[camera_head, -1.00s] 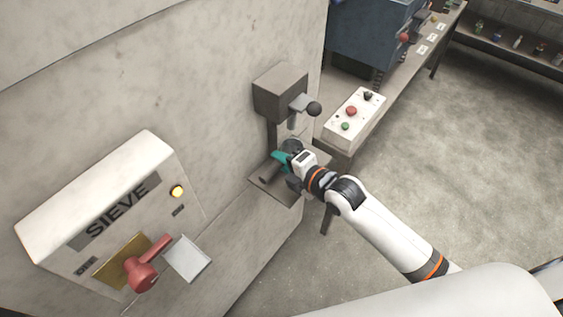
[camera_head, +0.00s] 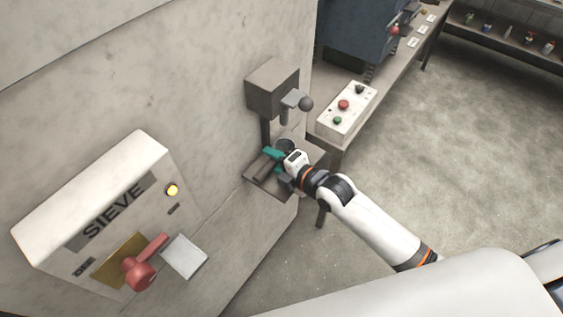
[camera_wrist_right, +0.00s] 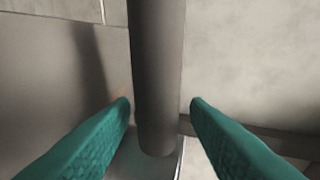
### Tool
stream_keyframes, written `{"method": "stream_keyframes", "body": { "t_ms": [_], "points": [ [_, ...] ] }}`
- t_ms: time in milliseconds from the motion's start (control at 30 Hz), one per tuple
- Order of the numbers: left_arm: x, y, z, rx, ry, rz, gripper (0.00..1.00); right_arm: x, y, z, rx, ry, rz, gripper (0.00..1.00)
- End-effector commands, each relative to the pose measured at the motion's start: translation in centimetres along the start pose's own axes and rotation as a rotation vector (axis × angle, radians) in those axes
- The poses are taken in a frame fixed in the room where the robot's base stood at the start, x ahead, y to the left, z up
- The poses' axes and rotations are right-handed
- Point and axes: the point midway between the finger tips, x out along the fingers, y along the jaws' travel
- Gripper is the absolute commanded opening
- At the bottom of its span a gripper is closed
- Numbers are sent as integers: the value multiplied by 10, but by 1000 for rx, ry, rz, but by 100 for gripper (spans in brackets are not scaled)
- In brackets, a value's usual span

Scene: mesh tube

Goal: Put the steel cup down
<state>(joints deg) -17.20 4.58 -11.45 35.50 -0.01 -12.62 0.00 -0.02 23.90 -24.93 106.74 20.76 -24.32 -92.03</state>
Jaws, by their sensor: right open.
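My right gripper (camera_head: 274,166) is open at the small shelf under the grey stand, with a teal finger showing. A dark round rim (camera_head: 285,145), which looks like the steel cup, shows just behind the gripper and is partly hidden by it. A dark grey bar (camera_head: 265,172) sticks out beside the teal finger, over the shelf. In the right wrist view a grey cylinder (camera_wrist_right: 156,75) runs down between the two parted teal fingers, with gaps on both sides. I cannot tell for sure whether it is the cup's handle. My left gripper is not in view.
The stand (camera_head: 273,88) with its black-knobbed lever is above the gripper, close to the wall. A control box (camera_head: 346,110) with buttons sits on the bench to the right. The SIEVE box (camera_head: 105,205) with a red handle is at left. Open floor lies right.

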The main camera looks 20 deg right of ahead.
Motion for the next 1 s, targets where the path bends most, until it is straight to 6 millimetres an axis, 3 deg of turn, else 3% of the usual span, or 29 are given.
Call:
{"method": "stream_keyframes", "body": {
  "t_ms": [167,400,600,767,1000],
  "points": [
    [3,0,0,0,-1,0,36,-21,1,0,-3,1,2,42],
    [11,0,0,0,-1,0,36,-74,2,0,-2,0,4,42],
    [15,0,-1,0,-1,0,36,-107,1,0,-1,1,2,42],
    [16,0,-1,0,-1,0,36,-119,0,0,1,1,1,42],
    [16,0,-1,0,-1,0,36,-120,-1,0,2,1,0,42]
  ]
}}
